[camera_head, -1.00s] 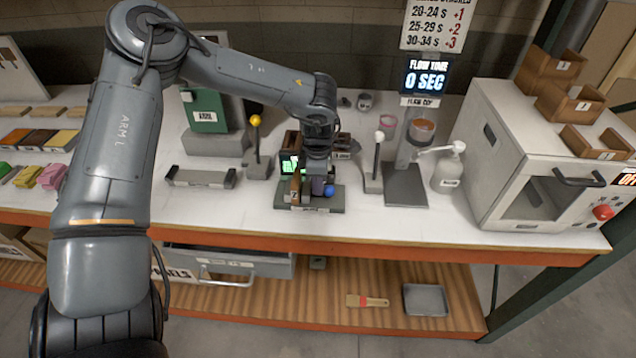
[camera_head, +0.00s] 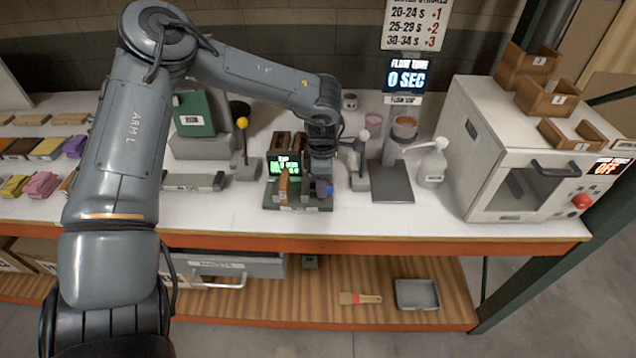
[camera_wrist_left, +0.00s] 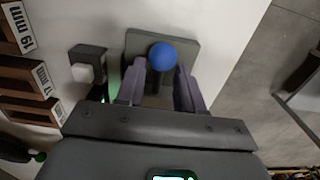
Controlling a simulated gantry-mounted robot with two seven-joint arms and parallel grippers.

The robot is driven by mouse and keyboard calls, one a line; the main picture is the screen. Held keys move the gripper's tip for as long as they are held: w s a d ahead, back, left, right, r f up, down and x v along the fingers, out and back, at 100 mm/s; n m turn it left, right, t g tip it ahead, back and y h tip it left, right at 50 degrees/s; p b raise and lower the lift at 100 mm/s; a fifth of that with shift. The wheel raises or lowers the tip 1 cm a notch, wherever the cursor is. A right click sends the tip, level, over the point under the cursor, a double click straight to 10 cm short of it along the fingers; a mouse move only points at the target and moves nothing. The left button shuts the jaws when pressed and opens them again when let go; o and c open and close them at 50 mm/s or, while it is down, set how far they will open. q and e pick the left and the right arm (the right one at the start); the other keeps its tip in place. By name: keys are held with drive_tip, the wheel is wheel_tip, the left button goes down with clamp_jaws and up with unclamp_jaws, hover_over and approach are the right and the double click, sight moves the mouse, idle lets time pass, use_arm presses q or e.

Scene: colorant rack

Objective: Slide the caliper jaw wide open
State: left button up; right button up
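The caliper (camera_head: 298,207) is the dark station with a lit green readout (camera_head: 287,165) at mid table. A blue ball knob (camera_head: 326,190) shows at its right end; the knob also shows in the left wrist view (camera_wrist_left: 163,55). My left gripper (camera_head: 318,185) points down at the caliper's right half, just left of the knob. In the left wrist view its purple-grey fingers (camera_wrist_left: 160,85) stand apart, with the knob in line with the gap at their tips. Contact with the knob cannot be told. The jaw is mostly hidden by my gripper. My right gripper is not in view.
A yellow-knobbed lever (camera_head: 242,150) stands left of the caliper and a pale-knobbed lever (camera_head: 361,160) close to its right. A dispenser stand (camera_head: 390,180), a pump bottle (camera_head: 433,165) and a white oven (camera_head: 520,150) lie further right. Trays labelled in mm (camera_wrist_left: 30,75) are behind.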

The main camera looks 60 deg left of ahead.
use_arm(q)
drive_tip(key=shift+w+d, duration=0.1)
drive_tip(key=shift+s+r, duration=0.15)
drive_tip(key=shift+s, duration=0.05)
wheel_tip(320, 180, up, 10)
drive_tip(key=p, duration=0.2)
drive_tip(key=shift+w+r, duration=0.15)
drive_tip(key=shift+r, duration=0.1)
idle(0.6)
